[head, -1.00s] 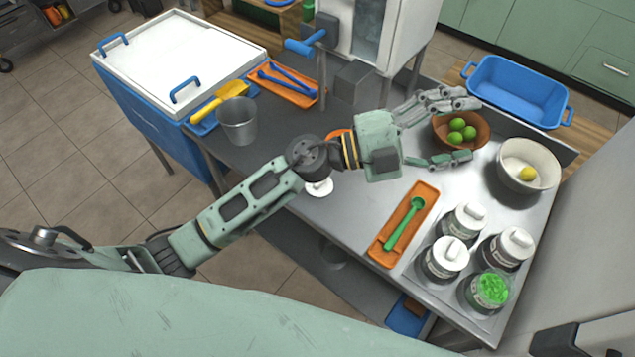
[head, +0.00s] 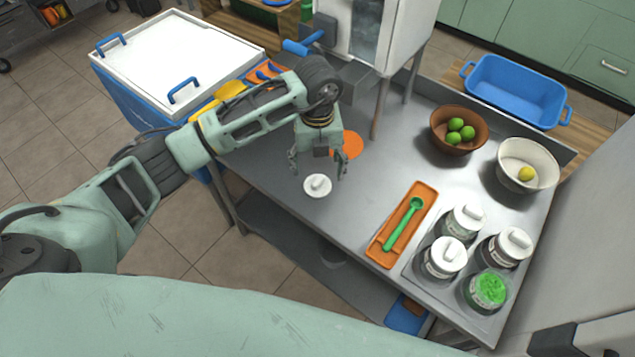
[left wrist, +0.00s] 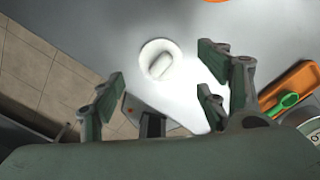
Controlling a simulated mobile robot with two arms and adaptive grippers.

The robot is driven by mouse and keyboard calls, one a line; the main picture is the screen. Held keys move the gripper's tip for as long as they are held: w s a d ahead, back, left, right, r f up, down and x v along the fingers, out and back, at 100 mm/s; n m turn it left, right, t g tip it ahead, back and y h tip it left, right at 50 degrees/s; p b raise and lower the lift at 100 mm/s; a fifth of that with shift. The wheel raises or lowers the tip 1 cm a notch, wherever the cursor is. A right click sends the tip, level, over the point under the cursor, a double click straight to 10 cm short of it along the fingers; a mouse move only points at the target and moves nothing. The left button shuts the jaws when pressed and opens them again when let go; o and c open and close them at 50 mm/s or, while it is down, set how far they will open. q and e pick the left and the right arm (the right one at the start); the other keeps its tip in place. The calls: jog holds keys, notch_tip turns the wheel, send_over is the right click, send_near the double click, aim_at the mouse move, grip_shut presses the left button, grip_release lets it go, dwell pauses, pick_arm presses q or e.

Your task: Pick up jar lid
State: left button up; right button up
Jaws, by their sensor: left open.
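The jar lid (head: 317,186) is a white disc with a raised grip. It lies on the steel table near its front edge, grip up. It also shows in the left wrist view (left wrist: 158,61), beyond the fingers. My left gripper (head: 318,170) is open and empty, pointing down just above and behind the lid, its fingers spread to either side. In the left wrist view the open fingers (left wrist: 160,105) are apart from the lid. The open jar (head: 490,290) with green contents stands at the front right. My right gripper is not in view.
Three lidded jars, one of them here (head: 444,258), stand by the open jar. An orange tray (head: 385,256) with a green spoon (head: 403,224) lies right of the lid. An orange disc (head: 350,145) lies behind the gripper. Bowls (head: 459,146) stand at the back right.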

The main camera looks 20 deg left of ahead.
aim_at(316, 180)
pick_arm(q)
jog(key=f, duration=0.1)
jog(key=f+p, duration=0.1)
jog(key=f, duration=0.1)
jog(key=f+p, duration=0.1)
jog(key=shift+s+a+f, duration=0.1)
jog(key=shift+s+f, duration=0.2)
jog(key=shift+s, duration=0.1)
jog(key=shift+f, duration=0.65)
jog(key=c, duration=0.8)
jog(key=shift+r, duration=0.1)
